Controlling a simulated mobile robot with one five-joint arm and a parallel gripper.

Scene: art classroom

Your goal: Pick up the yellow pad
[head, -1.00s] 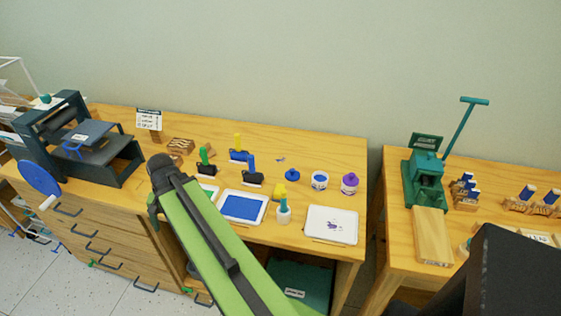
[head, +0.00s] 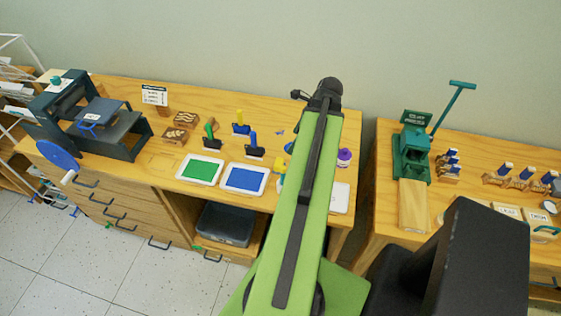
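A small yellow thing (head: 281,166), which may be the yellow pad, is on the wooden table just left of my arm. My arm partly hides it, and its shape is too small to make out. My gripper (head: 318,97) is at the far end of my green arm, over the back right part of the table. It is dark and seen from behind, so its fingers are unclear. I cannot tell whether it is open or holds anything.
A green ink tray (head: 200,169) and a blue ink tray (head: 244,179) lie left of my arm. Behind them stand green-, yellow- and blue-handled tools. A purple-lidded jar (head: 344,157) is right. A dark press (head: 95,118) fills the left end; a green press (head: 411,150) stands on the right table.

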